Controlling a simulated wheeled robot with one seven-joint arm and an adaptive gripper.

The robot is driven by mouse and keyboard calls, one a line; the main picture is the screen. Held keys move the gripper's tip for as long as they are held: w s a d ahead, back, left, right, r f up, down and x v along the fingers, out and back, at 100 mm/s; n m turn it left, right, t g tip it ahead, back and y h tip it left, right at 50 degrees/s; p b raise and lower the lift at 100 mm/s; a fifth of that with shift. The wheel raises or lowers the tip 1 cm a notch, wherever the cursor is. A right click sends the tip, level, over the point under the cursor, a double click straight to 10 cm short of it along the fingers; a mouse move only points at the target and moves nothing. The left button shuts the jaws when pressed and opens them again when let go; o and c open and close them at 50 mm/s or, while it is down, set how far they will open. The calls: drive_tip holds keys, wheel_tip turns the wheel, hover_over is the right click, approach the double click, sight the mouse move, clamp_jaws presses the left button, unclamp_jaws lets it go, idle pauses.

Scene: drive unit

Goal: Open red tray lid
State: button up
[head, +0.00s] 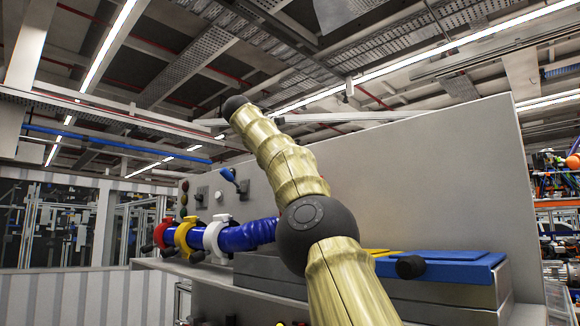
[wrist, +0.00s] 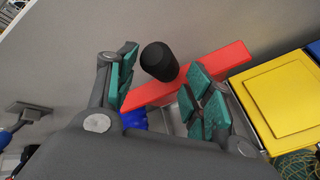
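In the wrist view the red lid (wrist: 228,60) shows as a narrow slanting band, partly covered by my right finger. A black knob (wrist: 160,62) stands by its upper edge, between and beyond my fingertips. Grey metal of the tray (wrist: 172,118) shows below the band; I cannot tell how far the lid is raised. My gripper (wrist: 160,90) has its two teal-padded fingers spread apart, with nothing clamped between them. In the head view the red lid and my gripper are hidden; my arm crosses the middle.
A yellow lid (wrist: 280,95) lies right of the red one. A blue lid (head: 450,268) with a black knob (head: 410,267) lies on the bench. A grey panel (head: 430,170) rises behind. A blue ribbed pipe (head: 248,235) with coloured collars and a blue-handled lever (head: 230,176) are at left.

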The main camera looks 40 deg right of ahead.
drive_tip(key=s+a, duration=0.1)
drive_tip(key=a, duration=0.9)
drive_tip(key=shift+a, duration=0.3)
